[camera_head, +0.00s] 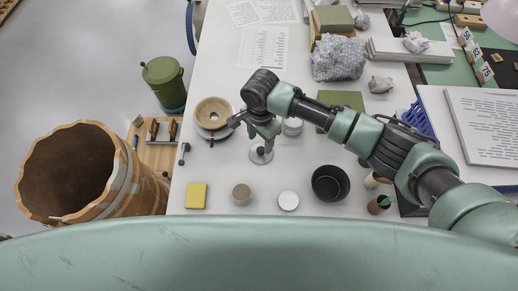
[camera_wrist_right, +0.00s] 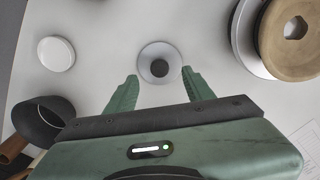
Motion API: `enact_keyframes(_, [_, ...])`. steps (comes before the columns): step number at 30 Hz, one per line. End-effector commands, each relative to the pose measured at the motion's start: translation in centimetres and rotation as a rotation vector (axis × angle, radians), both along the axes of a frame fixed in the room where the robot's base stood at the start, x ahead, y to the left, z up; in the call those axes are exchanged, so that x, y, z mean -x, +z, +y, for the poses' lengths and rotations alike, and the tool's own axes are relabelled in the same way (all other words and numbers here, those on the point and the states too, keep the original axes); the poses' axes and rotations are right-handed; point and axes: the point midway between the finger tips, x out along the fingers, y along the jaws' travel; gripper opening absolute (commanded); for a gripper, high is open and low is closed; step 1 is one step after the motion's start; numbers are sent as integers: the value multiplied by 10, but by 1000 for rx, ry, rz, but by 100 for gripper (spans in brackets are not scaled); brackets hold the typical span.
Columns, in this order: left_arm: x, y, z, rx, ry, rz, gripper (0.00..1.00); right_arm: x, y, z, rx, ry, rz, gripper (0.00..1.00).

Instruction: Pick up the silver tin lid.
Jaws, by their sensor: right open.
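The silver tin lid (camera_head: 262,158), a small round disc with a dark knob in its middle, lies on the white table. It also shows in the right wrist view (camera_wrist_right: 146,66), just beyond and between the green fingertips. My right gripper (camera_head: 262,141) is over the lid, pointing down. In its wrist view the right gripper (camera_wrist_right: 161,78) has its fingers spread apart with nothing between them. I cannot tell the exact height of the fingertips above the lid. My left gripper is not in view.
A wooden ring on a plate (camera_head: 204,118) sits left of the lid, and a pale tin (camera_head: 292,127) stands close right. A white disc (camera_head: 288,200), black bowl (camera_head: 329,190), small cup (camera_head: 241,194) and yellow block (camera_head: 196,196) line the near edge.

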Motion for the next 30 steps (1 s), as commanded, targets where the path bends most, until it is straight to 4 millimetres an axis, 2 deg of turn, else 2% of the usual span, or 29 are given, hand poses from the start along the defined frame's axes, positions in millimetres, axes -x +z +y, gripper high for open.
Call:
enact_keyframes(1, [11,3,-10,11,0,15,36,0,-4,-1,1,-1,1,53])
enact_keyframes(3, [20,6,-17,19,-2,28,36,1,-13,-3,3,0,1,53])
enact_keyframes(6, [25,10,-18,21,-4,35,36,2,-29,-5,2,0,1,53])
enact_keyframes(11, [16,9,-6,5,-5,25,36,2,-48,-4,1,1,1,53])
enact_keyframes(15, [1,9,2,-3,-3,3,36,2,-51,-4,-1,2,0,53])
enact_keyframes(18, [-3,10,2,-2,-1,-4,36,2,-50,-4,-1,2,0,53])
enact_keyframes(19, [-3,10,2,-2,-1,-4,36,2,-50,-4,-1,2,0,50])
enact_keyframes(24, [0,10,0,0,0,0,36,2,-50,-4,-1,2,0,3])
enact_keyframes(25, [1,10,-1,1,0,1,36,2,-50,-4,-1,2,0,0])
enact_keyframes(30, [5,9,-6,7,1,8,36,2,-50,-4,-1,2,0,0])
